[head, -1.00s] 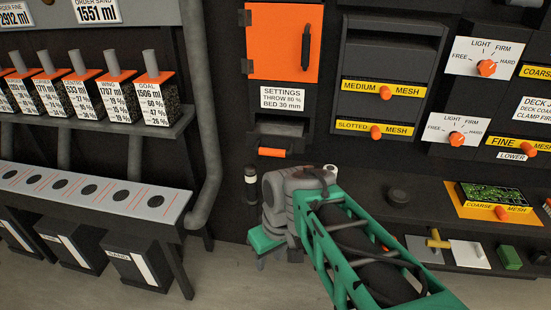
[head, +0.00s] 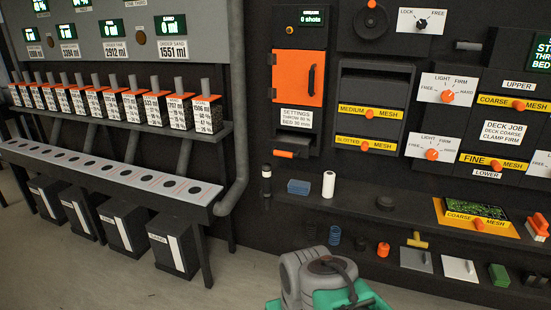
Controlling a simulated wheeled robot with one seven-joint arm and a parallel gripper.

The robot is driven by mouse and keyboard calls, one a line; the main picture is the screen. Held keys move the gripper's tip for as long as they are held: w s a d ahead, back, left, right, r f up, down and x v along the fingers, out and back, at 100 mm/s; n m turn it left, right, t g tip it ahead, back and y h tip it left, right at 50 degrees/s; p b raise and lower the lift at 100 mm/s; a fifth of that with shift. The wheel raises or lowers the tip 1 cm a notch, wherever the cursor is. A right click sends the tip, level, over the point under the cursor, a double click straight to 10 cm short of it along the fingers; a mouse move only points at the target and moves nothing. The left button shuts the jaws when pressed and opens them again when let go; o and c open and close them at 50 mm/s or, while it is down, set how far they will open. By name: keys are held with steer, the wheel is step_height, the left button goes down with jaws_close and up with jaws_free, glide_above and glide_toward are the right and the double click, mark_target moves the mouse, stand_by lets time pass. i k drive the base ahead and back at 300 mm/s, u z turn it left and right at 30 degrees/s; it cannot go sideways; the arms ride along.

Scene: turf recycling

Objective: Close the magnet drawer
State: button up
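No label reading "magnet" is legible. A small dark drawer unit with an orange handle (head: 285,154) sits under the settings plate (head: 297,118). A dark recess shows above the handle, and I cannot tell for sure how far the drawer stands out. My arm's grey and green links show at the bottom centre, well below and in front of this drawer. My gripper is out of the picture, so its opening and any contents are hidden.
A shelf below the drawer holds a blue block (head: 298,187), a white roll (head: 328,184) and a dark bottle (head: 266,181). An orange door (head: 297,78) is above. Sample bins and a grey sloped bench (head: 110,178) stand left.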

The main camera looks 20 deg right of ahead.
mark_target(287, 143)
steer(key=u, duration=0.85)
steer(key=i, duration=1.2)
steer(key=z, duration=0.5)
steer(key=i, duration=0.55)
steer(key=u, duration=0.05)
